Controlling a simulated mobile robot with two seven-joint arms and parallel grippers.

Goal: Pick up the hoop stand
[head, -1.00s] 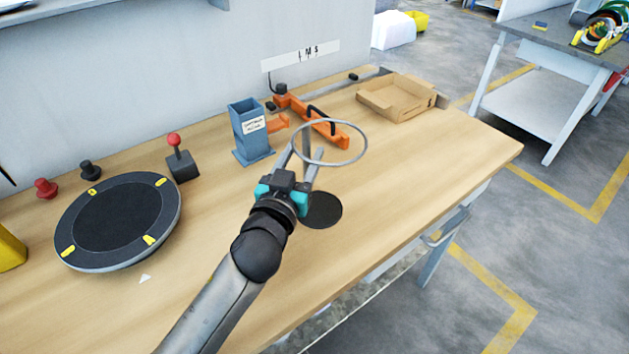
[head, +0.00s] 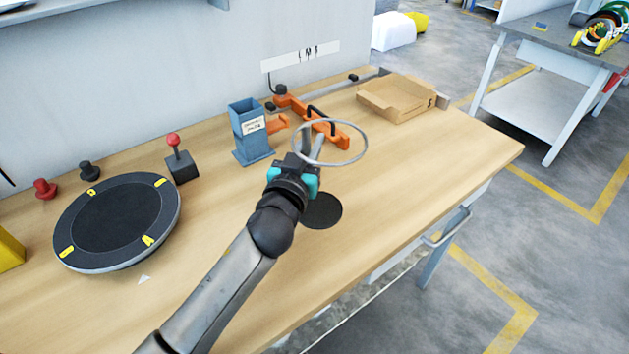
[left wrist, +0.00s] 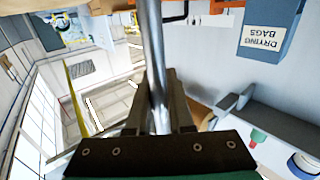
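The hoop stand has a round dark base (head: 323,212) on the table, a thin upright pole and a pale metal ring on top. In the head view my left gripper (head: 311,147) is at the pole, just under the ring, with its fingers close together. My wrist and fingers hide most of the pole in that view. In the left wrist view the shiny pole (left wrist: 152,40) runs between the two fingers of the left gripper (left wrist: 163,88), which look closed on it. My right gripper is in neither view.
Behind the stand are an orange clamp tool (head: 325,130), a blue drying-bags holder (head: 252,143) and an open cardboard box (head: 398,101). At left are a black turntable (head: 115,222) and a red-knobbed lever (head: 179,158). The table right of the base is clear.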

